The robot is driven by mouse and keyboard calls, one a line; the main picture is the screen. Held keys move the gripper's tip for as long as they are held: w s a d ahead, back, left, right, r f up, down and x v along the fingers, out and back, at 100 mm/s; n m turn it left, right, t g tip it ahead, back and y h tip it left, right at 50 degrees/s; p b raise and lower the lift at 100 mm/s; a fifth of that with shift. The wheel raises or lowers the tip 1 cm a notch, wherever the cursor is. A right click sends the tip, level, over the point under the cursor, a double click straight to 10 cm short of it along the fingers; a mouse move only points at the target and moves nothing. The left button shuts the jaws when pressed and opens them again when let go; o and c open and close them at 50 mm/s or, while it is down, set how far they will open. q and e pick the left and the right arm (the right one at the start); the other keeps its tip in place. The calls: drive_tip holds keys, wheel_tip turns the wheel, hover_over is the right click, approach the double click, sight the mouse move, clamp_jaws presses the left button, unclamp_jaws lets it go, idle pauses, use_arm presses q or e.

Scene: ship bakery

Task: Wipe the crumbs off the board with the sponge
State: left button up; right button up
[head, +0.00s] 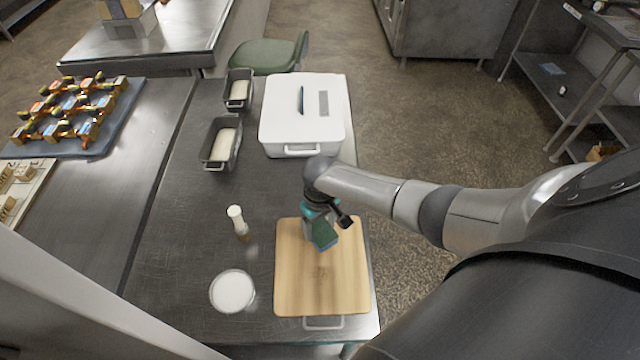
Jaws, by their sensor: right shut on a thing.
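The wooden board (322,288) lies on the metal table near its front right corner, with a metal handle at its near end. My right gripper (320,222) is over the far part of the board, shut on the sponge (324,236). My left gripper is not in view.
Left of the board are a white-topped shaker (238,220) and a round bowl of white stuff (232,291). A white lidded box (302,112) stands behind, with two dough-filled loaf tins (207,152) (228,102) beside it. A green chair (270,55) is beyond the table.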

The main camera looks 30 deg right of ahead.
sight(320, 229)
drive_tip(key=shift+r, duration=0.9)
drive_tip(key=shift+r, duration=1.5)
